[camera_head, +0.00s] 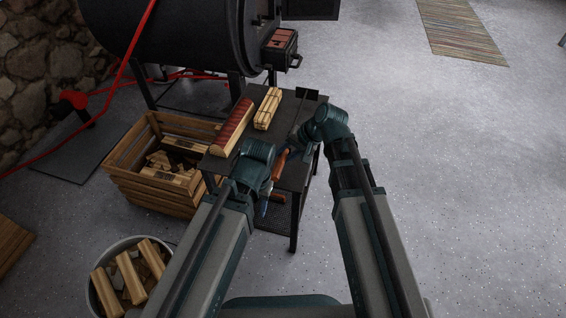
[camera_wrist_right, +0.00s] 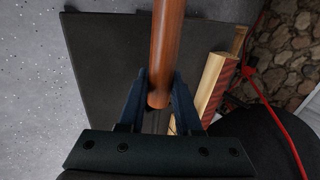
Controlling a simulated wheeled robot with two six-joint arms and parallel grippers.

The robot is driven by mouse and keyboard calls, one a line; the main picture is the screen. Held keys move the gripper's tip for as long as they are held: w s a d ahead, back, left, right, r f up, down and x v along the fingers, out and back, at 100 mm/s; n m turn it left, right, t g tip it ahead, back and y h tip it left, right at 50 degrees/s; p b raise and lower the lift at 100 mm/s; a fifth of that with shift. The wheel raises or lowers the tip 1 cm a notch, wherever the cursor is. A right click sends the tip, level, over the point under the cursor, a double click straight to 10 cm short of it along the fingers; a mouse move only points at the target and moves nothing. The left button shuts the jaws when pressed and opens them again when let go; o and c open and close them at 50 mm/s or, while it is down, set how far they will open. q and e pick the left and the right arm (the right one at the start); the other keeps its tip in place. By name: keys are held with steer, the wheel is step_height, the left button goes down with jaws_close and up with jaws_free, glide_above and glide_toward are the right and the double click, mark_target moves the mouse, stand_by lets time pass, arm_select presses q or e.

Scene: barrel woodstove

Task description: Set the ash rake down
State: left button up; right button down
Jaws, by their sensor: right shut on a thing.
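The ash rake has a dark flat head (camera_head: 307,93) above the far right part of the small dark table (camera_head: 262,127), and a wooden handle (camera_head: 279,165) toward the table's near edge. My right gripper (camera_head: 291,148) is shut on the handle, partly hidden by its own wrist. In the right wrist view, the brown handle (camera_wrist_right: 167,45) runs between the two fingers (camera_wrist_right: 160,98). I cannot tell whether the rake touches the table. My left gripper (camera_head: 265,207) points down by the table's near left edge; its jaw opening is unclear.
A red-topped wooden piece (camera_head: 232,126) and a bundle of sticks (camera_head: 268,108) lie on the table's left and far part. A black barrel stove (camera_head: 175,30) stands behind. A log crate (camera_head: 150,190) and a log bucket (camera_head: 100,290) stand left.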

step_height(320, 180, down, 3)
steer(key=b, duration=0.3)
steer(key=shift+f, duration=0.2)
steer(key=shift+r, duration=0.1)
steer(key=c, duration=0.6)
jaws_free()
steer(key=p+v, duration=1)
steer(key=v, duration=0.2)
